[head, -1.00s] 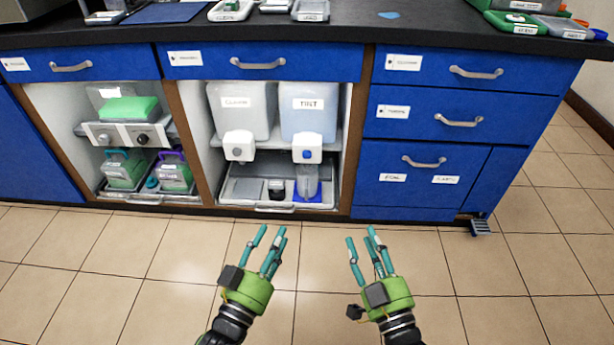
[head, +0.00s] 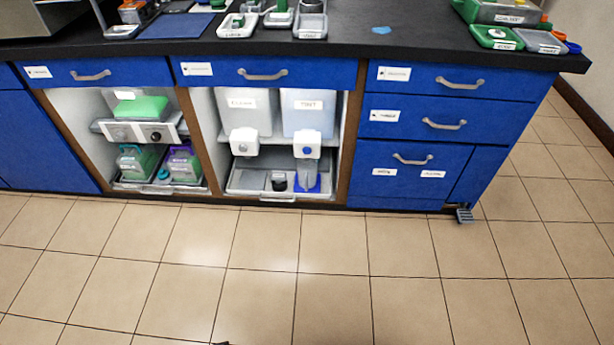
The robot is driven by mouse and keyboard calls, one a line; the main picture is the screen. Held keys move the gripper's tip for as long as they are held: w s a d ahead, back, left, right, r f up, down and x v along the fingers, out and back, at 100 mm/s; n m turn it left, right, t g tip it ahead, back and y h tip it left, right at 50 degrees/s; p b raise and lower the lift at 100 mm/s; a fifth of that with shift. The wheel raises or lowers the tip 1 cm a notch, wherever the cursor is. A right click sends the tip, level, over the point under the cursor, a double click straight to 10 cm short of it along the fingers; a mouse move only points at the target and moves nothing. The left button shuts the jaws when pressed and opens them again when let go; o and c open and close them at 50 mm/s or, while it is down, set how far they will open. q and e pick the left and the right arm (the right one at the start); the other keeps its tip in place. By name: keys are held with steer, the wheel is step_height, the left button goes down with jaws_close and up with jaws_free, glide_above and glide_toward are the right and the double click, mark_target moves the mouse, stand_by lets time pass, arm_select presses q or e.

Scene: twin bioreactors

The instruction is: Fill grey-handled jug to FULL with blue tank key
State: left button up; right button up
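A tank labelled like "TINT" (head: 308,120) stands on the right of the open middle cabinet. The blue key (head: 307,150) sits on its white tap block. Below that tap a clear jug (head: 306,172) stands upright on a blue pad (head: 308,188) in the lower tray. Its handle colour and fill level are too small to tell. A second tank labelled like "CLEAN" (head: 243,118) stands to the left, with a grey key (head: 243,147).
A small black container (head: 279,183) sits in the grey tray (head: 248,192) left of the jug. The left cabinet holds a green-lidded jug (head: 135,163) and a purple-handled one (head: 182,165). Trays with items line the black counter (head: 420,45). The tiled floor in front is clear.

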arm_select(q)
jaws_close()
stand_by(0.6)
steer(key=shift+w, duration=0.1)
stand_by(0.4)
